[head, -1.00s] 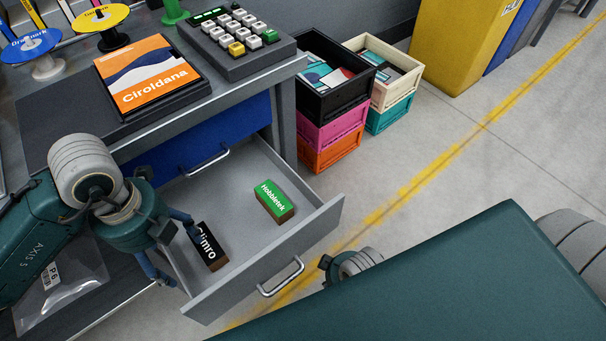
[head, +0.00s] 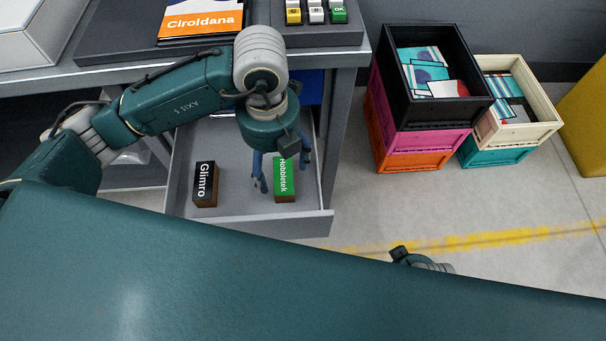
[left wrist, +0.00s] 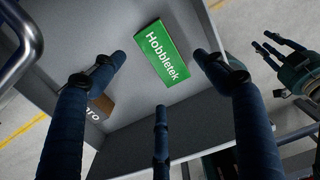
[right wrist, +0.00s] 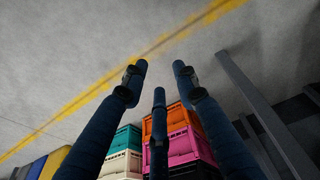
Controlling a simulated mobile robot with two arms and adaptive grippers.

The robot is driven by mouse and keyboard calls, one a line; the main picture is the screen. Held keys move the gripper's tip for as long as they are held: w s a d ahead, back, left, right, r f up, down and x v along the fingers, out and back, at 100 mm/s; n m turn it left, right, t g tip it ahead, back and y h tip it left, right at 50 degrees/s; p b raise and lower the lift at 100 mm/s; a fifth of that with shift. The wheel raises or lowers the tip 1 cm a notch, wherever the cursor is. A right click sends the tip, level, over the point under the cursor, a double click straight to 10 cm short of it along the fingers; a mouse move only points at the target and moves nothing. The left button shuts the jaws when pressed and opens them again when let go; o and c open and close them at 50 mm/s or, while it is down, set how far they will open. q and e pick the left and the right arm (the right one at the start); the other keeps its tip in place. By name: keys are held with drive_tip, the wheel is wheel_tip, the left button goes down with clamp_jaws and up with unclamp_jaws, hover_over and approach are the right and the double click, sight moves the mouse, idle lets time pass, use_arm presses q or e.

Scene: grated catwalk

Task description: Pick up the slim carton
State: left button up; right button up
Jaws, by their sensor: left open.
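Two small cartons lie in the open grey drawer (head: 235,212). One has a green top marked Hobbletek (head: 284,182) with brown sides; it also shows in the left wrist view (left wrist: 163,53). The other has a black top marked Glimro (head: 205,184) and is partly hidden behind a finger in the left wrist view (left wrist: 100,108). My left gripper (head: 281,174) is open and empty above the Hobbletek carton, its fingers spread around it from above, apparently not touching. My right gripper (right wrist: 159,72) is open and empty over bare floor, away from the drawer.
The drawer front (head: 250,226) and side walls surround the cartons. The worktop above holds an orange Ciroldana box (head: 203,20) and a keypad (head: 315,32). Stacked crates (head: 434,110) stand on the floor to the right. Floor with a yellow line is clear in front of them.

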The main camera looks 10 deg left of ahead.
sight(279, 175)
use_arm(q)
drive_tip(key=f, duration=0.2)
drive_tip(key=f+b, duration=0.1)
drive_tip(key=f, duration=0.3)
drive_tip(key=shift+w+f, duration=0.25)
drive_tip(key=shift+f, duration=0.05)
drive_tip(key=shift+a+f, duration=0.1)
drive_tip(key=shift+f, duration=0.3)
drive_tip(key=c, duration=1.3)
use_arm(e)
drive_tip(key=r, duration=0.5)
drive_tip(key=shift+w, duration=0.2)
use_arm(q)
drive_tip(key=shift+r, duration=0.1)
use_arm(e)
drive_tip(key=shift+r, duration=0.1)
